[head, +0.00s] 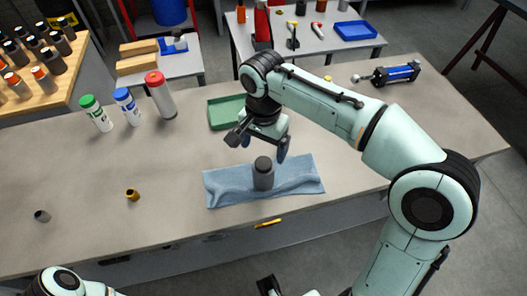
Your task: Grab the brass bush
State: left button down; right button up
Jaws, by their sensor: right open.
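The brass bush (132,194) is a small golden-brown hollow cylinder standing on the left part of the grey workbench. My right gripper (262,146) is open and points down, well to the right of the bush. It hangs above a dark grey cylinder (263,177) with a narrower top, which stands on a blue cloth (300,178). Nothing shows between its fingers. Of my left arm, only a part shows at the bottom left edge, and I cannot make out its gripper.
A small grey bush (42,216) stands left of the brass one. Green-, blue- and red-capped containers (128,107) stand at the back left, near a green tray (222,114). A blue cylinder part (395,74) lies at the back right. The bench around the brass bush is clear.

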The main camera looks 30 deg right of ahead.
aim_at(133, 196)
jog(key=k, duration=1)
